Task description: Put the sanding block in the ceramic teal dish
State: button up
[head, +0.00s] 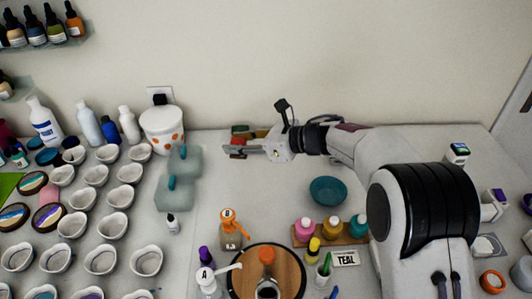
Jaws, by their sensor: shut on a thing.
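The ceramic teal dish (328,190) stands empty on the pale worktop, right of centre. My gripper (236,145) points left near the back wall, behind and to the left of the dish. It is shut on a small reddish-brown block (238,140), which looks like the sanding block. The fingers hide part of it, and its exact edges are too small to tell. Dark green and red show right behind the fingers. I cannot tell whether the block touches the worktop.
A round wooden board (243,279) lies at the front. Teal-grey slabs (174,193) and a white tub (162,132) are left of my gripper. The worktop between gripper and dish looks clear.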

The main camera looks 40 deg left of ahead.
jog(key=w+d+r+m+t, duration=0.15)
jog(key=w+d+r, duration=0.25)
jog(key=w+d, duration=0.9)
jog(key=s+d+n+g, duration=0.2)
jog(key=s+d, duration=0.4)
jog(key=d, duration=0.3)
jog(key=shift+d+r+n+g+h, duration=0.35)
jog(key=shift+r+g+h, duration=0.05)
jog(key=shift+g, duration=0.05)
jog(key=shift+f, duration=3.15)
